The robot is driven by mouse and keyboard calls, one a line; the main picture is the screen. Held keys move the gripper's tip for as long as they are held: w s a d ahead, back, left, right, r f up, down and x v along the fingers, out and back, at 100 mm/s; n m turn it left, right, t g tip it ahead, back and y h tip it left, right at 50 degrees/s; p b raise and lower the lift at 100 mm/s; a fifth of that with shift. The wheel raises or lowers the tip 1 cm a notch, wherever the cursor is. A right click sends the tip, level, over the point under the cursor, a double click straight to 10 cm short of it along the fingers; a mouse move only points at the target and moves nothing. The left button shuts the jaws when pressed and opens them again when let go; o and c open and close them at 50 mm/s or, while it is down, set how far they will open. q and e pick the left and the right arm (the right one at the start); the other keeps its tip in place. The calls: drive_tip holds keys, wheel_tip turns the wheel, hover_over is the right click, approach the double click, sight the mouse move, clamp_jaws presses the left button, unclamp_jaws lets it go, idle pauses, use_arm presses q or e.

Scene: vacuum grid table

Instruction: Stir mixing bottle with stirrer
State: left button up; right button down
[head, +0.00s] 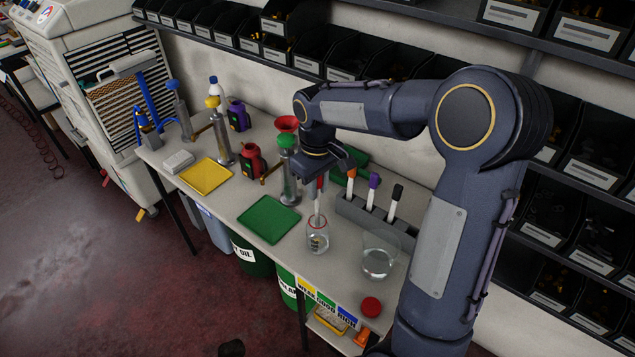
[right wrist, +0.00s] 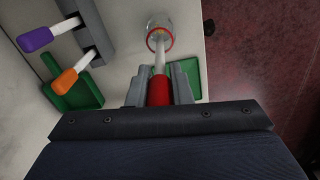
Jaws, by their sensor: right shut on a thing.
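The mixing bottle (head: 317,239), a small clear bottle with a label and a red ring at its mouth, stands upright on the table; it also shows in the right wrist view (right wrist: 160,27). My right gripper (head: 322,181) is above the bottle, shut on the red handle of the stirrer (head: 317,208). In the right wrist view the red handle (right wrist: 159,92) sits between the fingers, and the pale rod points to the bottle mouth. The rod's lower end appears to be inside the bottle, though the tip is hard to make out. My left gripper is not in view.
A grey rack (head: 357,212) with orange, purple and black-handled stirrers stands right of the bottle. A clear beaker (head: 377,263) and a red cap (head: 371,307) are nearer the front. A green mat (head: 269,220) and yellow mat (head: 206,175) lie left. Parts bins line the wall.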

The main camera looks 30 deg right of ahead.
sight(317, 209)
drive_tip(key=shift+f+b, duration=2.5)
drive_tip(key=shift+f, duration=1.45)
